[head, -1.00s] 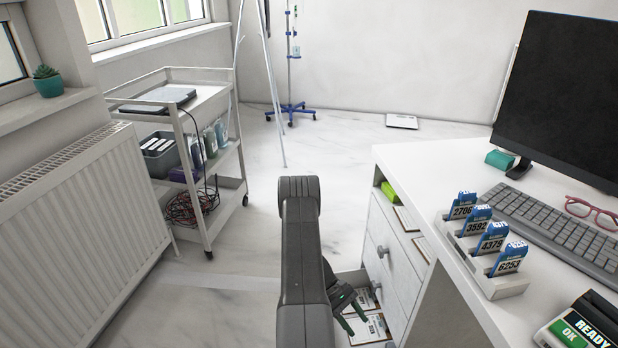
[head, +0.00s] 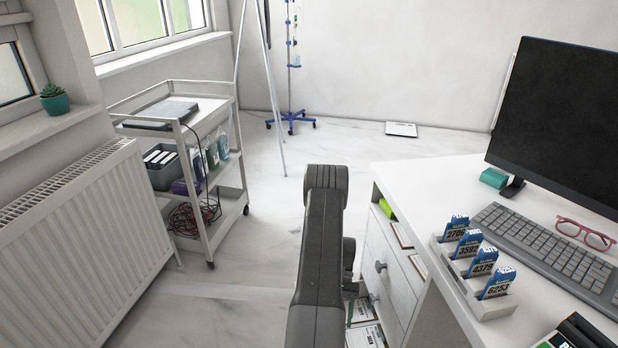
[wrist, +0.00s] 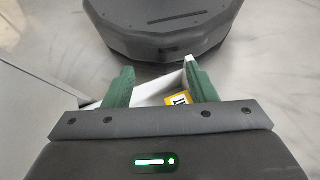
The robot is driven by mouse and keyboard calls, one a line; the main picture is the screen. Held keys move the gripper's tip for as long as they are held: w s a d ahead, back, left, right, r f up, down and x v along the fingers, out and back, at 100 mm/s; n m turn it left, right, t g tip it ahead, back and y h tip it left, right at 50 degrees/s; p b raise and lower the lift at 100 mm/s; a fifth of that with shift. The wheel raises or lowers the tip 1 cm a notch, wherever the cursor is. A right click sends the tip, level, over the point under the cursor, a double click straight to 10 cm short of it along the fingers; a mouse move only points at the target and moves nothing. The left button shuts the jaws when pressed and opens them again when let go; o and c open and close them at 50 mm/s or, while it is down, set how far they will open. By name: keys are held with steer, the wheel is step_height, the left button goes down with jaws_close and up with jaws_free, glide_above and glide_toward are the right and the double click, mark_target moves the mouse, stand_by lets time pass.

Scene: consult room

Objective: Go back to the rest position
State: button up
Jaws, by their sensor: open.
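My gripper (wrist: 160,72) is open, with its two green fingers apart and nothing between the tips in the wrist view. In the head view my dark arm rises in front of the desk's drawer side and hides most of the gripper; only a little green (head: 349,312) shows beside it. Below the gripper is an open lower drawer (head: 352,331) with printed cards lying in it. In the wrist view, part of the white drawer (wrist: 150,95) and a yellow-marked card (wrist: 177,100) show behind the fingers.
The white desk (head: 420,180) at the right holds a card rack (head: 490,307), keyboard (head: 550,243), red glasses (head: 586,234) and monitor (head: 560,120). A trolley (head: 200,190) and radiator (head: 75,245) stand left.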

steer(key=w+a+r+m+t+y+p, duration=0.3)
steer(key=a+r+m+t+y, duration=0.1)
steer(key=r+m+y, duration=0.3)
steer(key=shift+a+r+m+p, duration=0.3)
steer(key=shift+a+r+m, duration=0.2)
steer(key=shift+r+m, duration=0.65)
steer(key=shift+r, duration=0.15)
